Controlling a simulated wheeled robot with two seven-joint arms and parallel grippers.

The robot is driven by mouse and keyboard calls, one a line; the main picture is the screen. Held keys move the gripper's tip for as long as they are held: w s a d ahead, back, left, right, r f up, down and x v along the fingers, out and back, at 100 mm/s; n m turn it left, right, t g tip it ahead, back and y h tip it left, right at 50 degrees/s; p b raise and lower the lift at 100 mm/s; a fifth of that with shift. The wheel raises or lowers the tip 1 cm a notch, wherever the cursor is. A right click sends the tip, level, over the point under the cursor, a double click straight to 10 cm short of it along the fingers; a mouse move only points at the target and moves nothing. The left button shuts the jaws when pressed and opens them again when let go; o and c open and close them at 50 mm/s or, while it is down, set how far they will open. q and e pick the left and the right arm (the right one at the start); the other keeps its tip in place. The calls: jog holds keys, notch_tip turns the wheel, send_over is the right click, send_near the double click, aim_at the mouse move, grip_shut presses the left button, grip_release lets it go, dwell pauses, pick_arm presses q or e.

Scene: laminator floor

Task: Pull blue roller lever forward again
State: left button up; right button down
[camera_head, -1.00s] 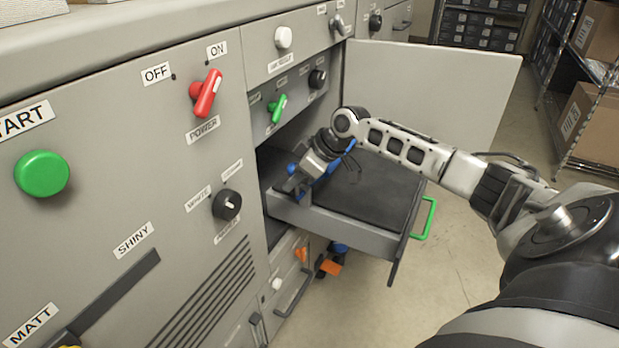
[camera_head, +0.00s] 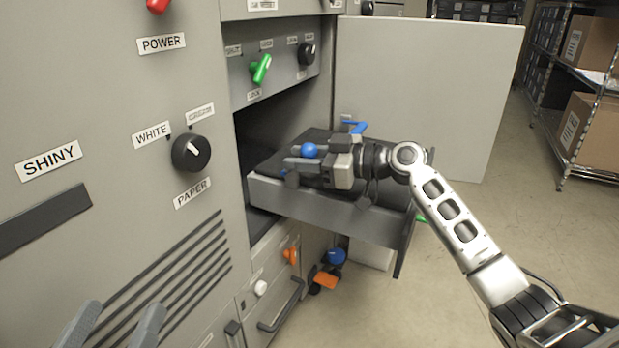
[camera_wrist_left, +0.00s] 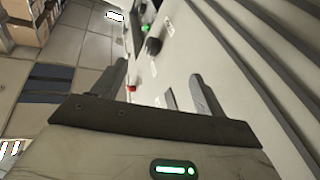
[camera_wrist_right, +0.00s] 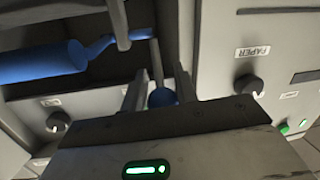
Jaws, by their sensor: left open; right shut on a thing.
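The blue lever's round knob (camera_head: 309,150) stands above the near side wall of the pulled-out tray (camera_head: 325,208). My right gripper (camera_head: 301,168) is shut on this knob, with its arm coming in from the right. In the right wrist view the knob (camera_wrist_right: 162,97) sits between the two fingers. A blue roller (camera_wrist_right: 40,64) with a bent blue arm is at the upper left there. The lever's lower part is mostly hidden by my gripper. My left gripper (camera_head: 115,328) is open and empty at the lower left, in front of the panel; its fingers also show in the left wrist view (camera_wrist_left: 158,82).
An open grey door (camera_head: 430,90) stands behind the tray. A green lever (camera_head: 261,69) and black knob (camera_head: 307,53) are above the tray opening. A black dial (camera_head: 191,152) is on the panel. Orange and blue parts (camera_head: 328,270) are below.

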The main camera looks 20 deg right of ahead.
jog(key=shift+s+d+f+t+y+b, duration=0.25)
jog(key=shift+f+t+y+b, duration=0.3)
jog(key=shift+b, duration=0.7)
pick_arm(q)
notch_tip(320, 180, up, 7)
jog(key=s+m+t+h, duration=0.1)
jog(key=m+h, duration=0.5)
jog(key=m, duration=0.2)
jog(key=shift+s+m+h, duration=0.3)
pick_arm(e)
jog(key=shift+s+r+y, duration=0.1)
jog(key=shift+r+y, duration=0.1)
jog(key=shift+y, duration=0.05)
pick_arm(q)
jog(key=shift+d, duration=0.1)
pick_arm(e)
jog(key=c, duration=1.1)
grip_release()
jog(key=shift+r, duration=0.1)
